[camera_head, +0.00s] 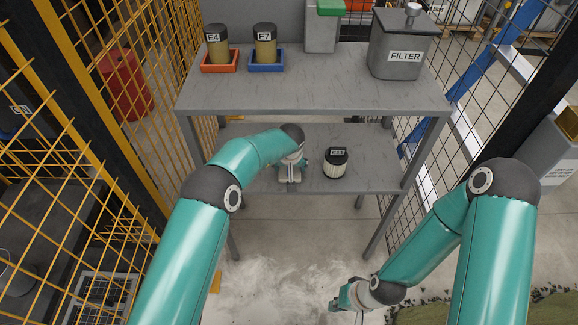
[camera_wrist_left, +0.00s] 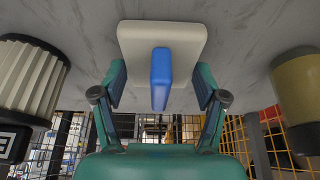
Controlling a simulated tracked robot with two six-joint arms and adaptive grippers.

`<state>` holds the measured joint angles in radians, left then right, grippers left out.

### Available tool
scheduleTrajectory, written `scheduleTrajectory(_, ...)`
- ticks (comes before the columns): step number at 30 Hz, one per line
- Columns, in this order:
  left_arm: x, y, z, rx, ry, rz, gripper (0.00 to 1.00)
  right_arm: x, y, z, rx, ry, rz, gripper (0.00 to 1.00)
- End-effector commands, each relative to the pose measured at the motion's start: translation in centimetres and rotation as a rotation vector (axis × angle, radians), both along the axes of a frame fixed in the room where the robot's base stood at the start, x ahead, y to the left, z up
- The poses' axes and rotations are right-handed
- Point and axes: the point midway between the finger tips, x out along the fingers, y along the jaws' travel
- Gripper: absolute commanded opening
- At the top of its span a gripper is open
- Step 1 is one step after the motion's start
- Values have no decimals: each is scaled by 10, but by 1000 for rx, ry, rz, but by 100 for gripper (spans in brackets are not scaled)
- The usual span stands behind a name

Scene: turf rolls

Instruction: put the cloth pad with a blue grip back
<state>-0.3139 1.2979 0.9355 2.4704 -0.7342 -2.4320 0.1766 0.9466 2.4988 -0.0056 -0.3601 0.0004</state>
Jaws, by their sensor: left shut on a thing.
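The cloth pad (camera_wrist_left: 190,40) is a pale, rounded slab with a blue grip (camera_wrist_left: 161,80) standing up from its middle, seen in the left wrist view. My left gripper (camera_wrist_left: 160,88) is shut on the pad, a finger at each side of it. In the head view my left gripper (camera_head: 290,174) is at the lower shelf, where the arm hides most of the pad. My right gripper (camera_head: 345,301) hangs low over the floor, away from the shelves; its fingers are too small to read.
A ribbed filter (camera_head: 335,168) with a black top stands on the lower shelf (camera_head: 372,160), just right of my left gripper. The upper shelf (camera_head: 310,95) holds two labelled canisters in an orange tray (camera_head: 219,68) and a blue tray (camera_head: 265,67), plus a grey FILTER bin (camera_head: 400,58).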

Motion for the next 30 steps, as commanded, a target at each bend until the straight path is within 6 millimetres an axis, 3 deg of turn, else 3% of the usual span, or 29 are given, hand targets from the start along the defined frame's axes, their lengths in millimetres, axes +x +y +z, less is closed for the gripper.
scheduleTrajectory(2, 0, 0, -1, 0, 1, 0, 44, 0, 0, 0, 0, 0, 0, 0)
scheduleTrajectory(3, 0, 0, -1, 1, 1, 0, 74, 0, 0, 0, 0, 0, 0, 0)
scheduleTrajectory(7, 0, 0, -1, 1, 1, 0, 95, 0, 0, 0, 0, 0, 0, 0)
scheduleTrajectory(22, -3, 0, 9, 0, -1, -1, 97, 0, 0, 3, 0, 0, 0, 0)
scheduleTrajectory(30, -25, 0, 12, 2, 1, -1, 97, 0, 0, 4, 0, 0, 0, 0)
